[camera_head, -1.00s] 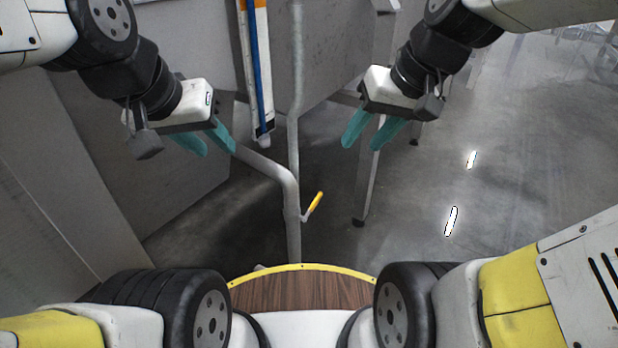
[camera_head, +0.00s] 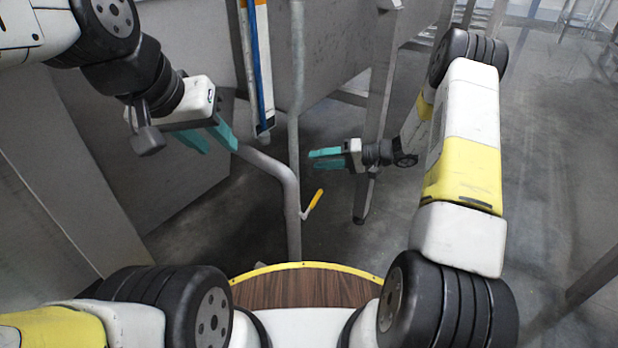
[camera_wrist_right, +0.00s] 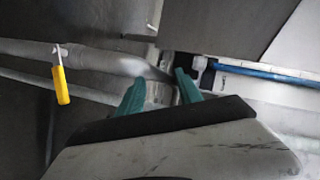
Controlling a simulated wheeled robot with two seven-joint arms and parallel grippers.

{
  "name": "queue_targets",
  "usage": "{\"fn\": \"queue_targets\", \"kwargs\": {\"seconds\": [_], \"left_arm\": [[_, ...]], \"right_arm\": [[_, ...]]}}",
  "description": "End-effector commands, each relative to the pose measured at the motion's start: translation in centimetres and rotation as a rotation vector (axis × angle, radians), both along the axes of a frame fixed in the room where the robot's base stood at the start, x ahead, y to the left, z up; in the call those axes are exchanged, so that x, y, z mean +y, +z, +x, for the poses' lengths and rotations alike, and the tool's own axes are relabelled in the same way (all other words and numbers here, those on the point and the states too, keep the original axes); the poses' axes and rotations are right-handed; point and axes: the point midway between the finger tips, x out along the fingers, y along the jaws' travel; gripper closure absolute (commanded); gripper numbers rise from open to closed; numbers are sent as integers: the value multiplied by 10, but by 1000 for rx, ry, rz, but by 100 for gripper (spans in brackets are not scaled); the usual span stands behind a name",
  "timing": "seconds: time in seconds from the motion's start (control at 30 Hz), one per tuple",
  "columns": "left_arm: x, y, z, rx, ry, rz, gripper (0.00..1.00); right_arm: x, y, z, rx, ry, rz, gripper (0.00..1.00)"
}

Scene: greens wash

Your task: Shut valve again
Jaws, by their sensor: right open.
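The valve has a yellow lever handle (camera_head: 317,197) on the grey pipe (camera_head: 293,215), low in the middle of the head view. The handle sticks out to the right of the pipe and slants upward. In the right wrist view the yellow handle (camera_wrist_right: 61,85) hangs from the pipe at the left, away from the fingers. My right gripper (camera_head: 312,159) is open and empty, with teal fingers pointing left toward the pipe, above the handle and apart from it. My left gripper (camera_head: 209,142) has teal fingers spread apart, empty, left of the pipe.
A vertical panel with a blue strip (camera_head: 266,70) hangs left of the upright pipe. A grey metal leg (camera_head: 377,100) stands behind my right gripper. Large grey sheet walls fill the left side. The concrete floor at the right is open.

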Motion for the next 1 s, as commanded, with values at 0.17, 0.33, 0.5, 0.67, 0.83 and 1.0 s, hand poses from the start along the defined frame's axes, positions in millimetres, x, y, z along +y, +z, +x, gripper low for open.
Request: {"fn": "queue_targets", "kwargs": {"seconds": [0.17,0.33,0.5,0.67,0.83,1.0], "left_arm": [[0,0,0,0,0,0,64],[0,0,0,0,0,0,64],[0,0,0,0,0,0,64],[0,0,0,0,0,0,64],[0,0,0,0,0,0,64],[0,0,0,0,0,0,64]], "right_arm": [[-14,-92,23,-66,-160,121,58],[-28,-164,29,-142,-318,172,58],[-36,-202,27,-185,-405,180,58],[-35,-213,28,-200,-432,180,58],[-17,-213,40,-200,-429,179,58],[6,-212,56,-201,-428,179,58]]}}
